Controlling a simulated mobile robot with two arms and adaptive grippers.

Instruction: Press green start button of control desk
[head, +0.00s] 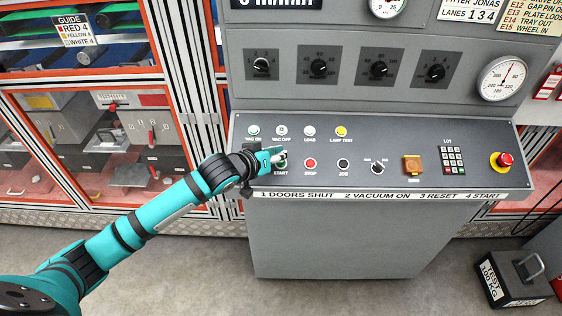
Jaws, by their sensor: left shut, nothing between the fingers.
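The control desk (330,180) stands in the middle of the head view with a sloped grey panel. The green start button (281,163) sits at the lower left of the panel above the label START, partly hidden by my left gripper. My left gripper (277,153) is shut and empty, with its fingertips at or just over the start button. I cannot tell whether they touch it. The red stop button (310,163) and the black jog button (343,163) are to its right. My right gripper is not in view.
The panel also carries a rotary switch (377,167), an orange guarded switch (412,166), a keypad (453,159) and a red emergency stop (504,160). Knobs and gauges are on the upright panel behind.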

